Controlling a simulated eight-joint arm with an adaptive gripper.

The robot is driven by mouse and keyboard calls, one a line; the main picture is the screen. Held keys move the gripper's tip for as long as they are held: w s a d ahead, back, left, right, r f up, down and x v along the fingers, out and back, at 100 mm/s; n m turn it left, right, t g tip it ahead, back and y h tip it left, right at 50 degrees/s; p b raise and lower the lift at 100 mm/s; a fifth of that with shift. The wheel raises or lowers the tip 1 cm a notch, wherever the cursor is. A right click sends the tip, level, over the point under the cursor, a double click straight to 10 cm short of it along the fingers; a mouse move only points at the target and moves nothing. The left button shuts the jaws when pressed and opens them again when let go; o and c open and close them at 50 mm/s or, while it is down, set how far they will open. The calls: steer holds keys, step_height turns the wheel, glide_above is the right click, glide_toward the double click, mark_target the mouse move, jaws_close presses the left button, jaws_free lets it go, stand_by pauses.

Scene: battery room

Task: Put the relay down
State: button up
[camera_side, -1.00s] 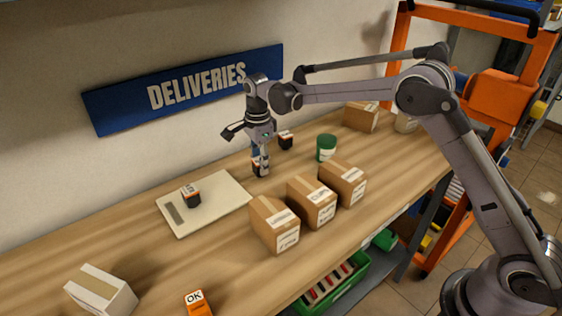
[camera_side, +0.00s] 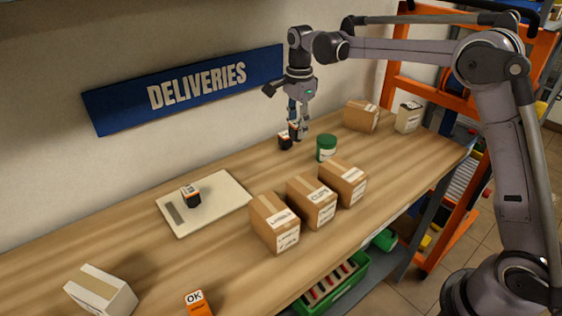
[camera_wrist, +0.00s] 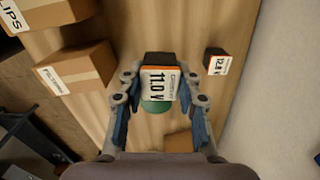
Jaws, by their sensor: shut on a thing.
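My gripper (camera_side: 299,130) is shut on a relay, a small black and orange block with a white label reading 11.0 V (camera_wrist: 160,82). In the side view the held relay (camera_side: 294,130) is partly hidden by the fingers and appears above the bench. A second relay (camera_side: 284,142) stands on the bench just left of it; in the wrist view this one (camera_wrist: 217,62) is labelled 12.8 V and is apart from my fingers. A third relay (camera_side: 190,195) sits on a pale board (camera_side: 226,194) with a grey strip.
A green tub (camera_side: 326,149) stands right of my gripper; its lid (camera_wrist: 156,107) shows beyond the held relay. Several cardboard boxes (camera_side: 311,203) line the bench front. Another box (camera_side: 361,116) and a pale carton (camera_side: 408,117) stand at the back right. Bench between board and second relay is clear.

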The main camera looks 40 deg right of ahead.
steer(key=shift+d+r, duration=0.15)
steer(key=shift+r, duration=0.1)
steer(key=w+a+r+n, duration=0.1)
steer(key=w+a+r, duration=0.15)
steer(key=a, duration=1.15)
glide_above(213, 193)
steer(key=f, duration=0.7)
steer(key=shift+s+d+f, duration=0.1)
steer(key=shift+d+f, duration=0.15)
steer(key=shift+a+f, duration=0.3)
steer(key=shift+f, duration=1.85)
steer(key=shift+f, duration=0.1)
steer(key=o, duration=1.2)
steer(key=shift+c, duration=0.2)
